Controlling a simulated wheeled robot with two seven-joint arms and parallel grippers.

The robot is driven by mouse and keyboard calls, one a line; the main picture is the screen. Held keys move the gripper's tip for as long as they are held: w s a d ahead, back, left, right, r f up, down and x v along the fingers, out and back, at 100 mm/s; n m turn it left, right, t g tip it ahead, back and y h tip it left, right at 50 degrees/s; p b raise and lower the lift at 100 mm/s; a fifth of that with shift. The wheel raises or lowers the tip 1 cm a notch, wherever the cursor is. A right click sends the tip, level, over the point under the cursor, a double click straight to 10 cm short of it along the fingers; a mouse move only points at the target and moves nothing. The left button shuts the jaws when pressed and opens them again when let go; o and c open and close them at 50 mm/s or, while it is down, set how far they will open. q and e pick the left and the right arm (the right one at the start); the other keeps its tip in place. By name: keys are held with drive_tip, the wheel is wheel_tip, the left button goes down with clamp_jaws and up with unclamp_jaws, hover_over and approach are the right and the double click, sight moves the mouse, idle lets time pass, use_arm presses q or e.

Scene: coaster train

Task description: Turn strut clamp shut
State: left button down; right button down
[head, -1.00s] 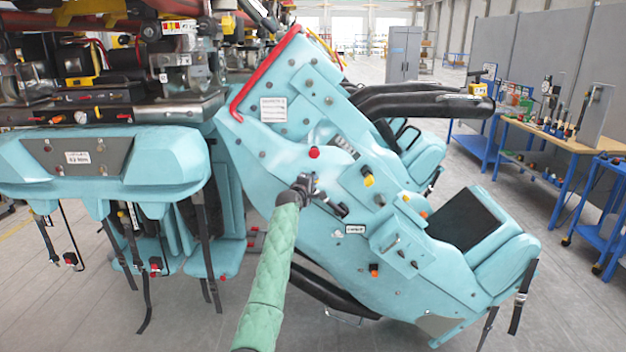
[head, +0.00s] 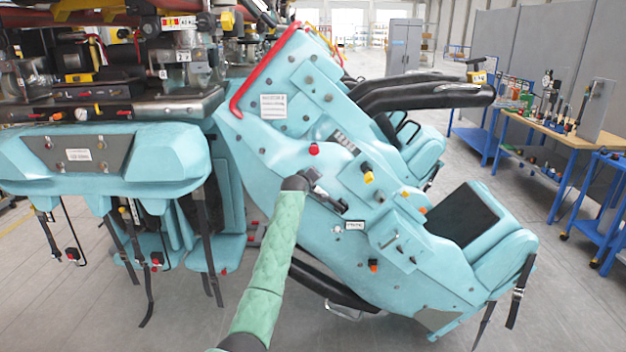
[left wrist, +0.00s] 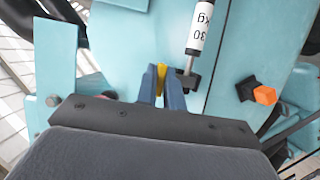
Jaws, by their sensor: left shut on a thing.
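In the left wrist view, the strut (left wrist: 201,28) is a white cylinder labelled "30 kg", with a thin metal rod entering a black clamp block (left wrist: 189,79) on the turquoise body. A narrow yellow piece (left wrist: 161,74), apparently the clamp's handle, stands beside that block. My left gripper (left wrist: 162,92) has its two blue fingers closed around this yellow piece. In the head view, my left gripper (head: 325,193) is small at the end of the green-sleeved arm, against the side of the tilted turquoise seat car (head: 320,236). Its fingertips and the clamp are hard to make out there. My right gripper is out of view.
An orange knob (left wrist: 264,95) on a black base sits right of the fingers. A yellow knob (head: 368,178) and a red knob (head: 314,149) stick out nearby. Black padded bars (head: 430,97) reach out at upper right. A workbench (head: 545,135) stands farther right, beyond open floor.

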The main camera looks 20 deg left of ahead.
use_arm(q)
drive_tip(key=shift+f, duration=0.2)
drive_tip(key=c, duration=1.5)
unclamp_jaws()
drive_tip(key=shift+r, duration=0.1)
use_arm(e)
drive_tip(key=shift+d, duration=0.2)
use_arm(q)
drive_tip(key=shift+s, duration=0.15)
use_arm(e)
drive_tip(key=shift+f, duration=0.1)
